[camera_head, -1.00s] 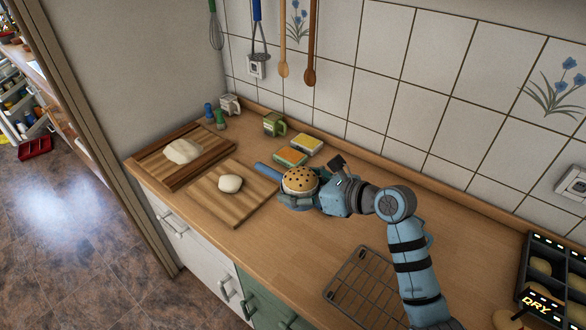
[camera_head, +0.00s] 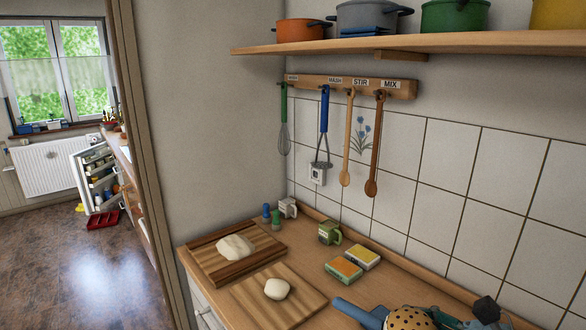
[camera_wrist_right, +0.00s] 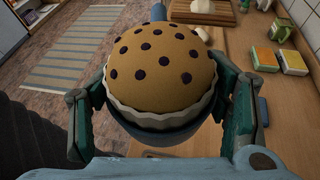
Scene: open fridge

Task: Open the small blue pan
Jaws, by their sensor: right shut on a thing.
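The small blue pan shows at the bottom edge of the head view, mostly its handle (camera_head: 356,312). In the right wrist view its dark blue bowl (camera_wrist_right: 165,138) shows under a muffin (camera_wrist_right: 160,65) with dark spots and a pale wavy edge. The muffin (camera_head: 408,320) covers the pan's top; whether it rests in the pan or just above cannot be told. My right gripper (camera_wrist_right: 168,108) has its fingers on both sides of the muffin, shut on it. My left gripper is not in view.
Two wooden boards with dough (camera_head: 236,247) lie on the counter left of the pan. A green mug (camera_head: 329,232) and two small boxes (camera_head: 344,270) stand behind it. Utensils hang on the wall under a shelf with pots (camera_head: 374,16).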

